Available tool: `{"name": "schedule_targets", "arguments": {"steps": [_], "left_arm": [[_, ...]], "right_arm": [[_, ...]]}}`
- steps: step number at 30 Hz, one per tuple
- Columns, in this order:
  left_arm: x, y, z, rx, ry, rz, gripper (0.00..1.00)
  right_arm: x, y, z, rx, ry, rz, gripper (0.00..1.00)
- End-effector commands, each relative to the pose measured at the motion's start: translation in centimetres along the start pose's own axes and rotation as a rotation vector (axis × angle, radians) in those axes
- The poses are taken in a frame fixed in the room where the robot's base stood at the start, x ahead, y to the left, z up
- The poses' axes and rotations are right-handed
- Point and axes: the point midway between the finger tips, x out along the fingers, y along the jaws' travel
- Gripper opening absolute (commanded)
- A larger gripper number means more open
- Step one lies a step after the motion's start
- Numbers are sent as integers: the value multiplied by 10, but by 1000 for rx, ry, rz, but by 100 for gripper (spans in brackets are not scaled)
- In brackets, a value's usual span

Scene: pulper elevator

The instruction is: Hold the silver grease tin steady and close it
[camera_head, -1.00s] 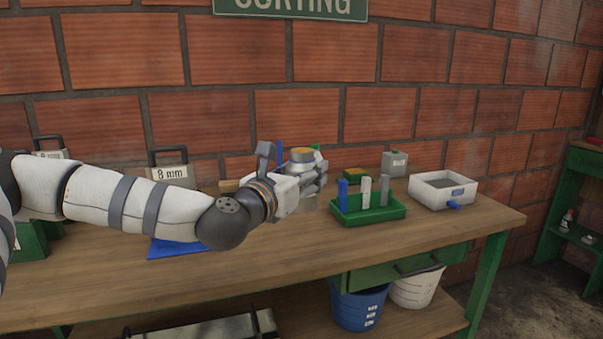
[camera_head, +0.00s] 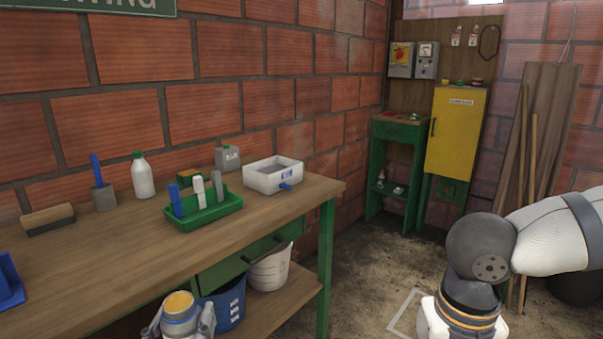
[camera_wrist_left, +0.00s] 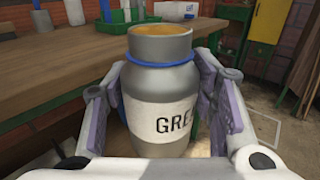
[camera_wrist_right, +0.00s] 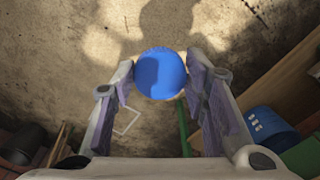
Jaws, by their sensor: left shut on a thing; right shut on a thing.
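The silver grease tin (camera_head: 180,308) is in my left gripper (camera_head: 180,327) at the bottom of the head view, in front of the bench. In the left wrist view the tin (camera_wrist_left: 165,85) stands roughly upright between both fingers. Its top is open with yellowish grease inside, a blue ring circles its neck, and its label reads "GRE", partly hidden. In the right wrist view my right gripper (camera_wrist_right: 160,85) is shut on a round blue lid (camera_wrist_right: 160,72), over the floor. In the head view the right arm is at right, its fingers cut off; the lid is hidden there. Lid and tin are apart.
The wooden bench (camera_head: 120,265) carries a green tray (camera_head: 205,212) with upright pieces, a white box (camera_head: 273,177), a white bottle (camera_head: 142,176) and a brush (camera_head: 48,219). Buckets (camera_head: 268,270) stand on its lower shelf. A yellow cabinet (camera_head: 456,130) stands at the back; floor between is open.

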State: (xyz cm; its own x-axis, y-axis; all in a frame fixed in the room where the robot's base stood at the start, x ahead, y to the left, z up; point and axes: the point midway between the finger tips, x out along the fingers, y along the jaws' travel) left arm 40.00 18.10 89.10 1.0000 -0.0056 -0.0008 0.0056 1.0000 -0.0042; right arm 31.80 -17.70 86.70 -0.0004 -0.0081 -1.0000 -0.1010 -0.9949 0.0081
Motion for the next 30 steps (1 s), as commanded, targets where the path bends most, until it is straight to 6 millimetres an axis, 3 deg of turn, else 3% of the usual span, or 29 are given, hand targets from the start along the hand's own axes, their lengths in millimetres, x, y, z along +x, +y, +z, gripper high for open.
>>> {"name": "schedule_targets", "arguments": {"steps": [4, 19, 30], "left_arm": [[-12, -6, -4, 0, -5, 5, 1], [-13, -11, -5, 4, -5, -30, 1], [-24, -101, -18, 6, -7, -521, 1]], "right_arm": [[8, -1, 1, -100, 2, -4, 32], [8, -1, 1, -102, 1, -4, 32], [8, -1, 1, -101, 1, -4, 32]]}}
